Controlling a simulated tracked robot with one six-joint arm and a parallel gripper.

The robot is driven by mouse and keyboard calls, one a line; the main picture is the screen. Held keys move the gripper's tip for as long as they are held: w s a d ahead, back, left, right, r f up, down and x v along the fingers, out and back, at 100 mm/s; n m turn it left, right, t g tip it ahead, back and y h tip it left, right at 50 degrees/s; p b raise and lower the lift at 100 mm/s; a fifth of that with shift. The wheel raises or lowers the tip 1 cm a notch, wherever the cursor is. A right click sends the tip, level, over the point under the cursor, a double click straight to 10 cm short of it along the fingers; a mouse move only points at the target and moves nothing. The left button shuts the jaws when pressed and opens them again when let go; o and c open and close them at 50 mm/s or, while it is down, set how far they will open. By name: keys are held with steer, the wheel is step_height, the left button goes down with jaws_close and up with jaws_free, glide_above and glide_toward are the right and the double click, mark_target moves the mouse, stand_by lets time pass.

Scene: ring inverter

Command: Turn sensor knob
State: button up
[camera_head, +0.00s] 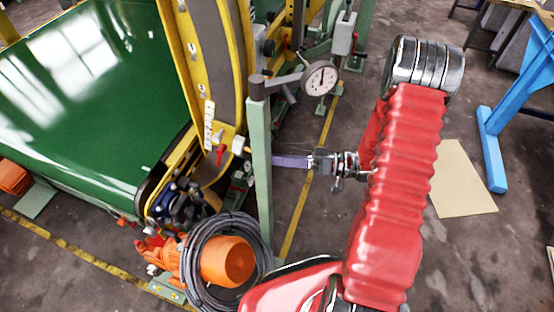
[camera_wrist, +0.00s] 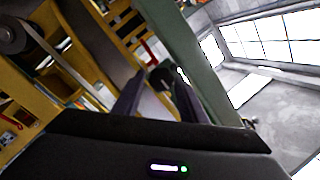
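A small white part (camera_head: 238,145), possibly the sensor, sits on the yellow ring frame beside a red lever. I cannot pick out its knob for sure in the head view. My gripper (camera_head: 274,161) points left from the red arm, its purple fingertips hidden by the green post. In the wrist view the two fingers of my gripper (camera_wrist: 162,76) stand apart. A dark rounded thing (camera_wrist: 165,82), perhaps the knob, shows between them. I cannot tell whether either finger touches it.
The green post (camera_head: 259,170) stands close to my fingers and also crosses the wrist view (camera_wrist: 193,55). A dial gauge (camera_head: 320,78) hangs above my wrist. An orange motor (camera_head: 227,262) with coiled black cable is below. The floor at right is mostly open around a beige sheet (camera_head: 461,180).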

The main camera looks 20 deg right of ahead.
steer(key=shift+a, duration=0.15)
steer(key=c, duration=0.8)
steer(key=shift+w+f, duration=0.1)
steer(key=m+y, duration=0.1)
steer(key=m, duration=0.2)
steer(key=m+y, duration=0.1)
steer(key=m, duration=0.2)
steer(key=m+g+y, duration=0.1)
steer(key=m, duration=0.1)
steer(key=shift+w+f+m+y, duration=0.15)
steer(key=shift+f+m+y, duration=0.2)
steer(key=shift+m+y, duration=0.05)
stand_by(0.7)
steer(key=o, duration=0.8)
